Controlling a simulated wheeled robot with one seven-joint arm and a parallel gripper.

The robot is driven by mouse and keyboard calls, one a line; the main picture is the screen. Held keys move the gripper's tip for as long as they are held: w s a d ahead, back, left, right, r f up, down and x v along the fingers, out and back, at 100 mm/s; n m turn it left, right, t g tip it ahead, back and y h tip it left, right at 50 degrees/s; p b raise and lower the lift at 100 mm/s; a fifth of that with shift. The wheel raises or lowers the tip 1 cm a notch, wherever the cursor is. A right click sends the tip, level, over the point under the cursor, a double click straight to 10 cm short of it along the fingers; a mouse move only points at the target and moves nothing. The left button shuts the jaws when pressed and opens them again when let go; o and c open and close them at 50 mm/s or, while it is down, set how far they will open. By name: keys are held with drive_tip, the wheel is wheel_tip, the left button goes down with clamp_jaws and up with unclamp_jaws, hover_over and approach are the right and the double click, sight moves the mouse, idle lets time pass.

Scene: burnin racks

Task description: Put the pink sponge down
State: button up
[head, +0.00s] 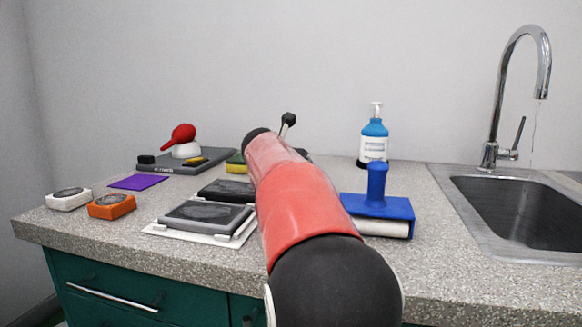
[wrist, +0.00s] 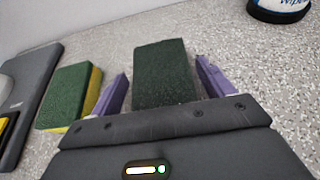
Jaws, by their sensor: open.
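In the wrist view, a sponge block (wrist: 163,75) with a dark green top sits between the two purple fingers of my gripper (wrist: 161,72). No pink shows on it; its sides are mostly hidden. It appears to rest on the speckled counter. The fingers are open, with a narrow gap on each side of the block. In the head view my red arm hides my gripper and this block.
A green and yellow sponge (wrist: 70,97) lies just left of my gripper. A dark grey tray (wrist: 35,95) is further left. A blue soap bottle (head: 374,140) stands behind, right of my arm. A blue-handled roller (head: 378,205) and the sink (head: 515,215) are to the right.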

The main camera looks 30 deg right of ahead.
drive_tip(key=v, duration=0.3)
drive_tip(key=r+v, duration=0.1)
drive_tip(key=v, duration=0.1)
drive_tip(key=shift+d, duration=0.3)
drive_tip(key=shift+s+a+r, duration=0.2)
drive_tip(key=shift+s+a, duration=0.2)
drive_tip(key=shift+a, duration=0.05)
